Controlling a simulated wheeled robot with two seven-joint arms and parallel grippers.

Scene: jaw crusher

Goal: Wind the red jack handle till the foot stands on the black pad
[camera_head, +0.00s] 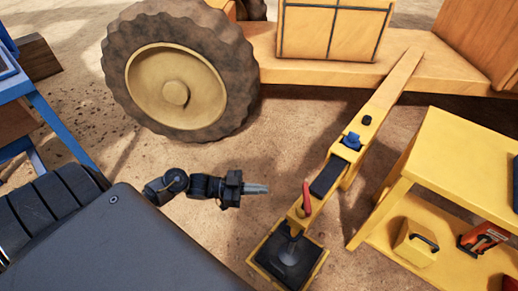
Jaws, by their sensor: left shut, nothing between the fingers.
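The red jack handle (306,198) stands upright at the near end of the yellow drawbar (362,140). Below it a dark grey round jack foot (294,251) shows over the black pad (272,262), which has a yellow rim. From this angle I cannot tell whether the foot touches the pad. My left gripper (264,188) is shut and empty, pointing right. Its tips are a short way left of the red handle, apart from it. My right gripper is not in view.
A big-wheeled yellow machine (290,62) stands behind on sandy ground. A yellow bench (462,150) at the right has a yellow box (415,243) and a red tool (482,238) on its lower shelf. A blue frame (48,118) stands at the left. Ground between wheel and drawbar is clear.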

